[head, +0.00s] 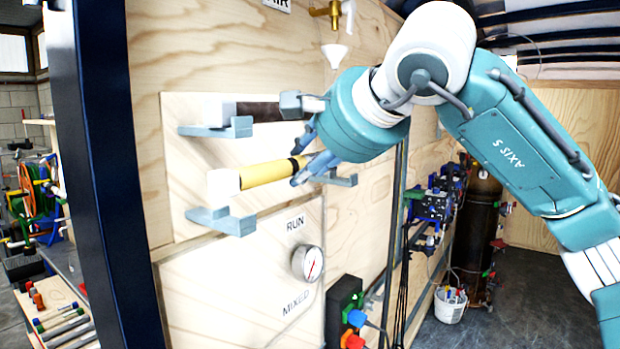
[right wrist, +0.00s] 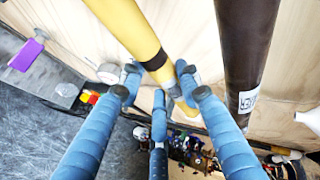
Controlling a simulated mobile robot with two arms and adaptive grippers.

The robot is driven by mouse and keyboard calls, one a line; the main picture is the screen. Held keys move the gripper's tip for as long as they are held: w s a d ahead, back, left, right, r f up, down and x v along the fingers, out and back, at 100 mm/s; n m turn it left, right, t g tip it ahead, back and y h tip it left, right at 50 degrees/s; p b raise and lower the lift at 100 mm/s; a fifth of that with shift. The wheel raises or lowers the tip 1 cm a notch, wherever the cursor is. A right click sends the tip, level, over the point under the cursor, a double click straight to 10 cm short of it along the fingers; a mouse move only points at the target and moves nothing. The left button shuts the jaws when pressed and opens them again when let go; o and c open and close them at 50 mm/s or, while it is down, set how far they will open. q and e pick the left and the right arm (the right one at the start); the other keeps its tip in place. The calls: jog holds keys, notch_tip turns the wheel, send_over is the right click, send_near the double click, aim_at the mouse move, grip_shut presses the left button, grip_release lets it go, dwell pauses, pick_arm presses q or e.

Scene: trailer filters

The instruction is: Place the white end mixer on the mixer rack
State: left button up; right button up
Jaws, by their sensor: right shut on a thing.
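The white end mixer (head: 265,173) is a yellow tube with a white left end and a black band near its right end. My right gripper (head: 303,167) is shut on it near the band; the right wrist view shows the yellow tube (right wrist: 128,25) between the blue fingers (right wrist: 157,90). The tube is about level in front of the wall panel. The mixer rack has grey-blue brackets; its lower left bracket (head: 222,220) appears empty, below the white end with a visible gap. A lower right bracket (head: 345,180) shows partly behind the gripper. My left gripper is out of view.
A dark brown tube (head: 262,111) with a white left end lies on the upper bracket (head: 216,130), close above the held mixer. It also shows in the right wrist view (right wrist: 245,50). A dark blue post (head: 105,170) stands at left.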

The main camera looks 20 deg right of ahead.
notch_tip(320, 180, down, 3)
jog(key=shift+d+f, duration=0.1)
jog(key=o, duration=1.3)
jog(key=shift+f, duration=0.1)
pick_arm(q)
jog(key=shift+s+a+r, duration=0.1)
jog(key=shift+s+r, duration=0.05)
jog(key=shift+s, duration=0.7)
pick_arm(e)
jog(key=shift+o, duration=0.2)
jog(key=shift+s, duration=0.15)
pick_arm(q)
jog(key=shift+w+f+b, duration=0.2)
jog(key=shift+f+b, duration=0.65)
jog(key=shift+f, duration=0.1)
pick_arm(e)
jog(key=v, duration=1.2)
